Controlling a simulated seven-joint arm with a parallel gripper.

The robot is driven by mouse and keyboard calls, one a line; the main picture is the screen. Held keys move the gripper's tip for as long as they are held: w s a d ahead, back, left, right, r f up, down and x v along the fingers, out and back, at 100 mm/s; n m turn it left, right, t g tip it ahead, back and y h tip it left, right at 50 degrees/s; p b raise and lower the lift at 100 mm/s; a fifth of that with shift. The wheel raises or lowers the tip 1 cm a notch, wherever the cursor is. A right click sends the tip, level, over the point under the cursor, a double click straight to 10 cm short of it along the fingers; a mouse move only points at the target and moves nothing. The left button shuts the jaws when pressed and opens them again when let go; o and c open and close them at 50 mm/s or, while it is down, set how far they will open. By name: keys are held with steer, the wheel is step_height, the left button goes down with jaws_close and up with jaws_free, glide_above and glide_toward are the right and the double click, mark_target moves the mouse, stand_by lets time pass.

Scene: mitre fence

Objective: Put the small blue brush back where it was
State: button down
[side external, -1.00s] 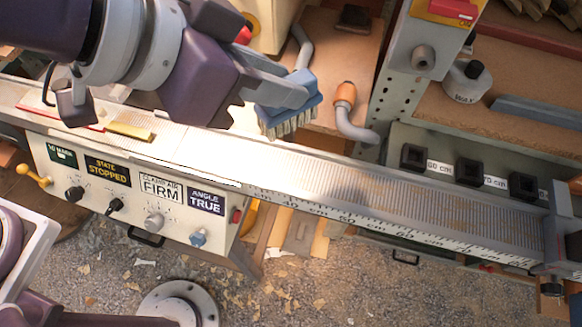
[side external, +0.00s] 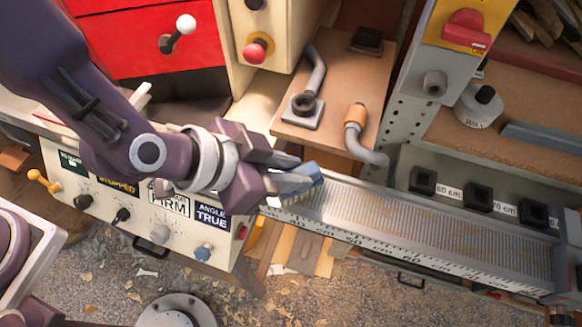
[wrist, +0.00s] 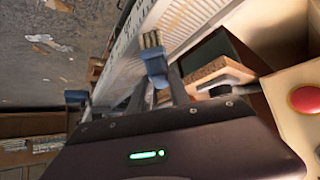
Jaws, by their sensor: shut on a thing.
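The small blue brush (side external: 305,182) is in my gripper (side external: 290,180), which is shut on it. In the side external view the brush is low over the ribbed fence bed (side external: 400,222), near its left part, with pale bristles facing down. I cannot tell whether the bristles touch the bed. The wrist view also shows the brush (wrist: 154,62) between the fingers, its bristle tuft pointing away from my gripper. My wrist hides the left part of the bed and some of the panel.
The control panel (side external: 130,205) with knobs and labels runs along the front left. A bent grey hose with an orange collar (side external: 356,115) stands behind the bed. Black square stops (side external: 478,198) line the back right. The bed right of the brush is clear.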

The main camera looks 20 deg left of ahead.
steer(key=shift+f, duration=0.1)
steer(key=c, duration=1.2)
jaws_free()
steer(key=v, duration=1.2)
